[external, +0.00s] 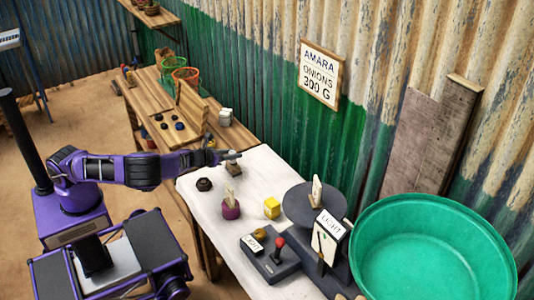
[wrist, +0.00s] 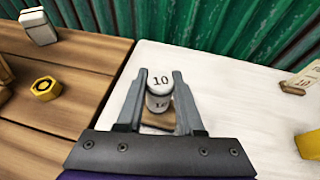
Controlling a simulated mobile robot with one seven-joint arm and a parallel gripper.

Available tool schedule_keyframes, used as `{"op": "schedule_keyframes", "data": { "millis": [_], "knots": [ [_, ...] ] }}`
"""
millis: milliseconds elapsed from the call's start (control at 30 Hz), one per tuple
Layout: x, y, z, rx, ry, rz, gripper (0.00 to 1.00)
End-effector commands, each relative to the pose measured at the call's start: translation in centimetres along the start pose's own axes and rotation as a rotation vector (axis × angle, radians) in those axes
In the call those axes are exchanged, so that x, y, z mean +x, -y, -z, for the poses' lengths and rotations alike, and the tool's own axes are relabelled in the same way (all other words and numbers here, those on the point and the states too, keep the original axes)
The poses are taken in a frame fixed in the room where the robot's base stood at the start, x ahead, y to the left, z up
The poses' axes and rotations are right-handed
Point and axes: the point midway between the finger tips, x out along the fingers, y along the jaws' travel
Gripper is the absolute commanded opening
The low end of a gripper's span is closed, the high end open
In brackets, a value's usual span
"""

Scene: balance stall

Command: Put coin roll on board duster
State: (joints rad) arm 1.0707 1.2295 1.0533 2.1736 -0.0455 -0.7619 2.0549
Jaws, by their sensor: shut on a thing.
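The coin roll (wrist: 159,84) is a pale cylinder marked "10", held upright between the two fingers of my gripper (wrist: 162,77) in the wrist view. A brown block, apparently the board duster (wrist: 157,122), shows directly under the roll on the white table. I cannot tell whether the roll touches it. In the external view my gripper (external: 231,156) is over the far left part of the white table, with the duster (external: 234,170) just below it. The roll is too small to make out clearly there.
The white table (external: 202,205) also holds a dark round weight (external: 204,184), a purple pot (external: 231,209), a yellow cube (external: 272,207), a dark scale plate (external: 312,207) and a red-knobbed lever box (external: 278,245). A green basin (external: 430,265) stands at right; a wooden table (external: 150,100) adjoins at left.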

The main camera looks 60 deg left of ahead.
Motion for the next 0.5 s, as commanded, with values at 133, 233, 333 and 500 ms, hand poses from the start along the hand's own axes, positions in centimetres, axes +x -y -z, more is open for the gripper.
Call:
{"op": "schedule_keyframes", "data": {
  "millis": [133, 233, 333, 500],
  "knots": [
    [0.06, -0.01, 0.11, 0.0, 0.001, 0.0, 0.0],
    [0.12, 0.0, 0.31, 0.0, 0.0, 0.0, 0.4],
    [0.11, 0.0, 0.27, 0.0, 0.0, 0.0, 0.58],
    [0.1, -0.01, 0.27, 0.0, 0.0, 0.0, 0.66]
  ]
}}
